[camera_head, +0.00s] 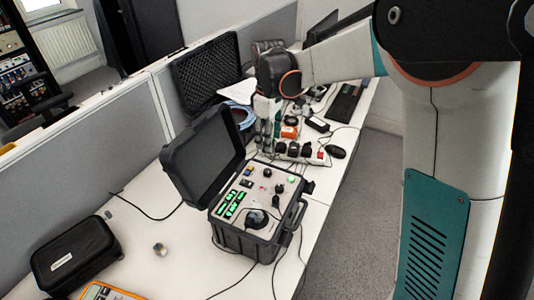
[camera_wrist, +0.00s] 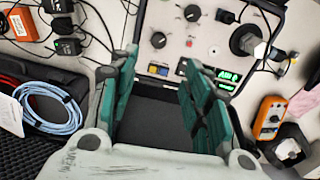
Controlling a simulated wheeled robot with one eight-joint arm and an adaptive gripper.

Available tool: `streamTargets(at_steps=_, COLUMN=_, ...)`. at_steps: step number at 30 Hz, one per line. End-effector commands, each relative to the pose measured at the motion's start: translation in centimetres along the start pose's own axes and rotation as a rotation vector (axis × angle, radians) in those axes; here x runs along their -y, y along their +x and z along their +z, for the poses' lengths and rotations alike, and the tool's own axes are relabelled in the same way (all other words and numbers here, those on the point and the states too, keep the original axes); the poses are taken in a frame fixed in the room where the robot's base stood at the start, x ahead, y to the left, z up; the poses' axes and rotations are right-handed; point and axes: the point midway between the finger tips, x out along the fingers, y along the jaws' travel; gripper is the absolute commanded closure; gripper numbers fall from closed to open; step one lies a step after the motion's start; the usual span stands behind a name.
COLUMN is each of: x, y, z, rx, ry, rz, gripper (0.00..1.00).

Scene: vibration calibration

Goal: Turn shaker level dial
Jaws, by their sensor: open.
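An open black case (camera_head: 262,212) stands on the white table with a light control panel, green displays and several small black knobs. One black knob (camera_head: 279,188) shows on the panel in the head view. The wrist view shows the panel (camera_wrist: 212,22) at the top, with one black knob (camera_wrist: 192,13) and another knob (camera_wrist: 158,40) nearer my fingers. I cannot read which knob is the shaker level dial. My gripper (camera_wrist: 160,62) is open, with nothing between its fingers but the dark lid behind. In the head view my gripper (camera_head: 266,140) is just beyond the panel's far edge.
The case's raised lid (camera_head: 205,155) stands left of the panel. A round black part (camera_head: 256,218) sits on the panel's near side. Black adapters, cables and a power strip (camera_head: 308,153) lie behind the case. A closed black pouch (camera_head: 75,255) lies at front left.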

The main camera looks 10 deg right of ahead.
Motion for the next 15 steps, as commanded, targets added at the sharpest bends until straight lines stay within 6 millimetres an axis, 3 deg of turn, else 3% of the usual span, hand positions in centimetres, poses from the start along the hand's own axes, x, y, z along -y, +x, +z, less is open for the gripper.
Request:
streamTargets(at_steps=8, x=-0.2, y=2.1, z=-0.5, rx=0.009, ry=-0.023, rz=-0.010, gripper=0.56)
streamTargets(at_steps=15, x=-0.2, y=6.5, z=-0.5, rx=0.008, ry=-0.022, rz=-0.009, gripper=0.56)
